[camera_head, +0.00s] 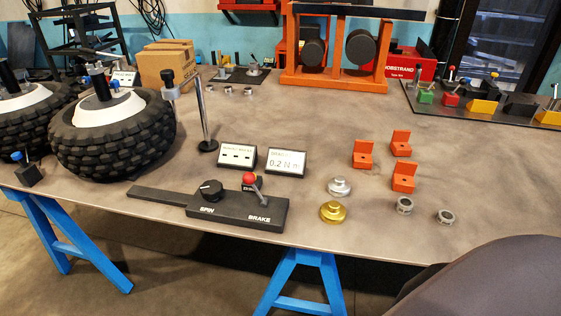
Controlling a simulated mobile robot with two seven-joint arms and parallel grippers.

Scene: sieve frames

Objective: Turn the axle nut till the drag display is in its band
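The drag display (286,163) is a small tilted box at the middle of the table; it seems to read about 0.2, with further characters too small to tell. A knobbly black wheel (112,145) with a white hub (100,109) lies flat at the left, with a dark upright axle through its middle. A second such wheel (30,117) is partly cut off by the left edge. I cannot make out the axle nut on either hub. Neither of my grippers shows.
A black control bar (235,210) with a SPIN knob (210,190) and BRAKE lever lies at the front edge. Silver (339,187) and gold (333,212) flanged pieces, grey rings (404,206) and orange brackets (362,155) stand right. A post (203,115) rises beside the wheel.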

